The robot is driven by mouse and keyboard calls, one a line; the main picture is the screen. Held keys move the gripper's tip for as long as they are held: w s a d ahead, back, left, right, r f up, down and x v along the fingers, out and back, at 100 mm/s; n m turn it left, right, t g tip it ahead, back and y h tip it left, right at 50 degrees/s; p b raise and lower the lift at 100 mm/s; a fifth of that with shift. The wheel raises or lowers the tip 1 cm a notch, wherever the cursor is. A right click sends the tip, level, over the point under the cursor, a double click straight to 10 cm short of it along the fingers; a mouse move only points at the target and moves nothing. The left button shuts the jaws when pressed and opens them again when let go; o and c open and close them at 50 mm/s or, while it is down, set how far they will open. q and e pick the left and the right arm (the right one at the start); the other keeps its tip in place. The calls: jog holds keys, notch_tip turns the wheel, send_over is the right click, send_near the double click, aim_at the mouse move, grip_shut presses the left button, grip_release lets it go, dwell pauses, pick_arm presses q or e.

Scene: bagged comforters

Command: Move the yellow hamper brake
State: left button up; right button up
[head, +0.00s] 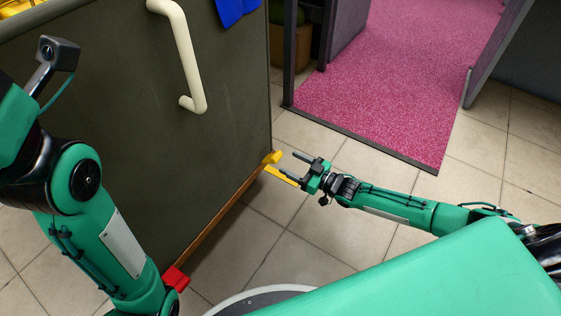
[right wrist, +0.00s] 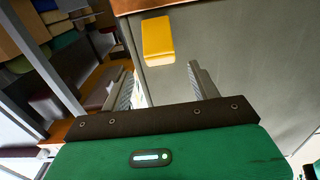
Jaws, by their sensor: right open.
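The yellow hamper brake (head: 271,157) sits low at the far bottom corner of the large dark grey-green hamper (head: 150,130). In the right wrist view the brake is a yellow block (right wrist: 158,40) just beyond the fingertips and roughly centred between them. My right gripper (head: 298,167) is open and empty, close to the brake near floor level. Whether a finger touches the brake I cannot tell. The same gripper's two fingers (right wrist: 160,75) show apart in the wrist view. My left arm crosses the left of the head view; its gripper is not visible.
A red brake (head: 175,278) is at the hamper's near bottom corner. A cream handle (head: 186,60) sticks out from the hamper side. Tiled floor (head: 330,235) lies open around my right arm, and a pink carpet (head: 400,80) lies beyond.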

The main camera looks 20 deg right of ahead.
aim_at(279, 157)
jog(key=b+x, duration=0.2)
jog(key=x, duration=0.3)
jog(key=shift+a, duration=0.1)
grip_shut()
